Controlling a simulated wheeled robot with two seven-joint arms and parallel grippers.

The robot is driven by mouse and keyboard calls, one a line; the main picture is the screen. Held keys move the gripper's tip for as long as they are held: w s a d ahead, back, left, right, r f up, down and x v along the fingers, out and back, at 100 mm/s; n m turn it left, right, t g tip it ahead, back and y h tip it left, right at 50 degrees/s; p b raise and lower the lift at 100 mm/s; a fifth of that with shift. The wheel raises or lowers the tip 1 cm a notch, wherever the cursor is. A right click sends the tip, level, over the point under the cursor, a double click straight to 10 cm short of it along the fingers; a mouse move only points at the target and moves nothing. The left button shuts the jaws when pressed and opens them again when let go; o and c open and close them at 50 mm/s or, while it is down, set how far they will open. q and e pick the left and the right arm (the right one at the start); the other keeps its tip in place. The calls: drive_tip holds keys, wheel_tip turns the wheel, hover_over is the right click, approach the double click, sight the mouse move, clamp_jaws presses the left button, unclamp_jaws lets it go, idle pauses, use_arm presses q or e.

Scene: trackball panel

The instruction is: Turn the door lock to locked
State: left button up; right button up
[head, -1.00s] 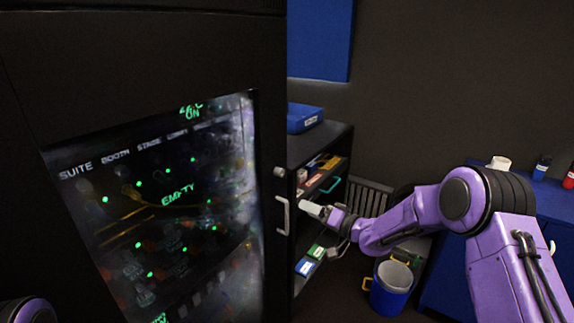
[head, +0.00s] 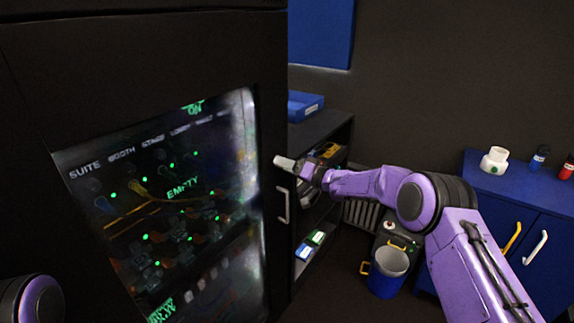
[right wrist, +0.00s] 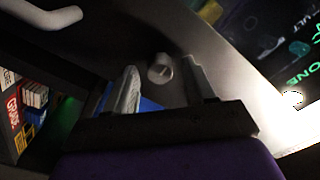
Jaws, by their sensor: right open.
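The door lock is a small round pale knob (right wrist: 160,68) on the dark cabinet door (head: 150,60). It shows in the right wrist view between my two fingertips, with a gap on either side. My left gripper is out of view; only a purple part of my left arm shows at the lower left.
The door has a glass window (head: 165,200) with lit green marks behind it. To its right stand an open shelf (head: 340,128), a blue bucket (head: 386,280) and a blue cabinet (head: 470,225) with bottles on top. The handle also shows in the right wrist view (right wrist: 48,20).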

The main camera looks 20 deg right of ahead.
clamp_jaws()
